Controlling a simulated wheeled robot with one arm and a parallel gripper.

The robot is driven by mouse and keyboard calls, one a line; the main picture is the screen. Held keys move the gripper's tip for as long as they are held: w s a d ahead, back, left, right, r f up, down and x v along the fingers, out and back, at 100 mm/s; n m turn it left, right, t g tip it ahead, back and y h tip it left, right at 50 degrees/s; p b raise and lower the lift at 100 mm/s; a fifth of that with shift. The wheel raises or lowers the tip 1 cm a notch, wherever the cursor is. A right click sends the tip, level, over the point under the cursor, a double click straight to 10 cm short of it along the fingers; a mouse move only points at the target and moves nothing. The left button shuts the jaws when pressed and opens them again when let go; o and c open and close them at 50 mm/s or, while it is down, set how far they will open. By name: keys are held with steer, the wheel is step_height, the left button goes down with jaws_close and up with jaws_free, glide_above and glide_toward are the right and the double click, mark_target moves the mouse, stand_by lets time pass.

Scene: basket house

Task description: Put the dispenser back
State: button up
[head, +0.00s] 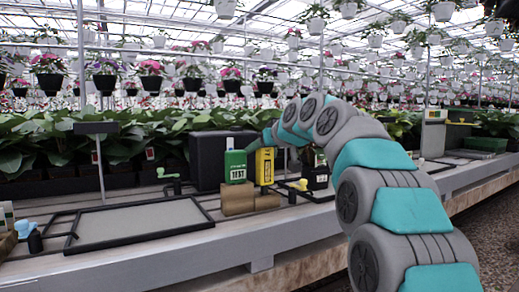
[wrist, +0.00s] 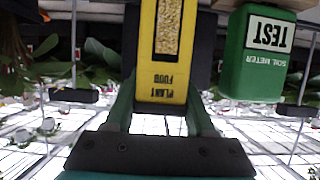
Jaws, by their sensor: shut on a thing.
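The dispenser is a yellow box (head: 265,167) marked PLANT FOOD with a window of grains. In the wrist view the yellow dispenser (wrist: 166,75) appears upside down, between the two fingers of my gripper (wrist: 163,98). My gripper (head: 272,138) is shut on it, coming from above and the right in the head view. The dispenser is upright, just above or behind a low brown block (head: 267,202); I cannot tell whether it touches anything below. A green soil meter (head: 236,166) marked TEST stands close to its left on a taller brown block (head: 237,201).
A black box (head: 208,160) stands behind the green meter. A framed grey panel (head: 140,221) lies flat on the bench at left. Dark items with yellow parts (head: 316,177) stand right of the dispenser, partly behind my arm. Leafy plants (head: 120,145) line the back.

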steer(key=shift+f, duration=0.1)
steer(key=shift+f+b, duration=1)
steer(key=shift+f, duration=0.05)
steer(key=o, duration=1.3)
